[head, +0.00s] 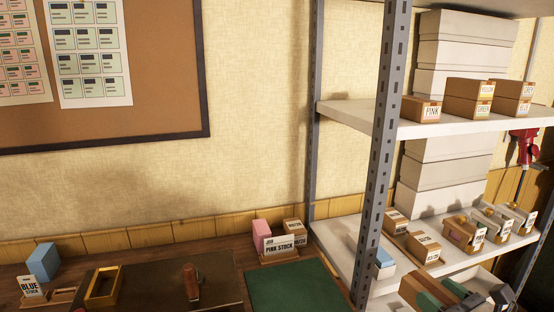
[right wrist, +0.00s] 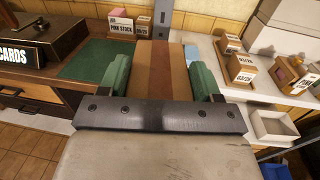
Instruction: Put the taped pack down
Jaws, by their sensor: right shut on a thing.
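The taped pack (right wrist: 158,68) is a brown block with a darker tape band along its top. It sits between the green finger pads of my right gripper (right wrist: 157,78), which is shut on it. In the head view the pack (head: 411,289) and my right gripper (head: 449,299) show at the bottom right, in front of the lower shelf (head: 345,240). In the right wrist view the pack's far end points toward the shelf post. Its underside is hidden, so I cannot tell whether it touches anything. My left gripper is not in view.
A green mat (head: 292,286) lies bare on the desk beside the shelf. Behind it stands a pink stock sign (head: 284,246) with pink and brown packs. Small labelled boxes (head: 423,246) and a blue pack (head: 384,262) occupy the lower shelf. A grey post (head: 385,130) rises at its front.

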